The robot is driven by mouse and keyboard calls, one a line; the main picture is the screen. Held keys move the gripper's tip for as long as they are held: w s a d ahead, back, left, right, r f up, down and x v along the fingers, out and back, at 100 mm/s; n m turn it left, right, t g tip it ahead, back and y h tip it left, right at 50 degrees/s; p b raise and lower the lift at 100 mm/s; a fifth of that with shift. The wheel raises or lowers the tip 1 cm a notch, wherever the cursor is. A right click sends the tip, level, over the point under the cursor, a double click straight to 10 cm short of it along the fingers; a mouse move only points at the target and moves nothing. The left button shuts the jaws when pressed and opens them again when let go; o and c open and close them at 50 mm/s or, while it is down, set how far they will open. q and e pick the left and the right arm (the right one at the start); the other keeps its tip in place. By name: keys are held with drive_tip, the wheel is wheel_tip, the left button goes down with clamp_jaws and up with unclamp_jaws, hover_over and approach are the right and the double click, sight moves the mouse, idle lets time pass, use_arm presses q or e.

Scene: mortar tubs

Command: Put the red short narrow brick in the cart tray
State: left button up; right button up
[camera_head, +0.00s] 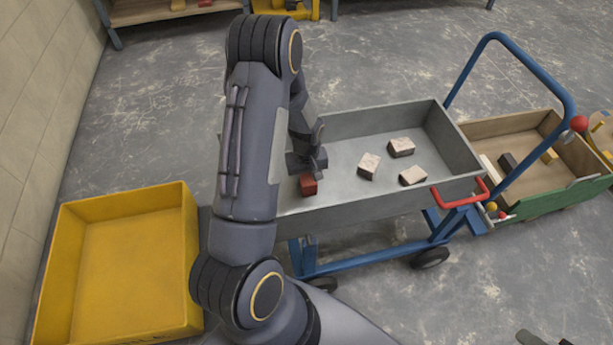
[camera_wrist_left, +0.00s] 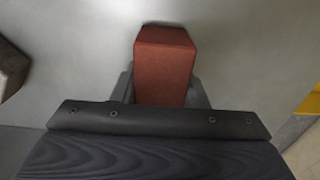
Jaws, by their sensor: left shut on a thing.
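The red brick (camera_head: 308,185) is between the fingers of my left gripper (camera_head: 308,168), which is shut on it. In the left wrist view the red brick (camera_wrist_left: 164,62) sticks out past the fingers, over a plain grey surface. In the head view the brick shows over the left part of the grey cart tray (camera_head: 345,208), near its front wall. I cannot tell whether it touches the tray floor. My left arm hides the tray's left end.
Several pale bricks (camera_head: 369,166) lie in the tray's middle and right. A yellow bin (camera_head: 130,270) stands at left. A wooden-sided cart (camera_head: 540,200) with blocks stands at right, behind the blue cart handle (camera_head: 515,62). A shelf (camera_head: 150,14) is at the back.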

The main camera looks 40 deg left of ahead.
use_arm(q)
drive_tip(key=shift+f, duration=0.2)
drive_tip(key=o, duration=1.4)
drive_tip(key=shift+c, duration=0.2)
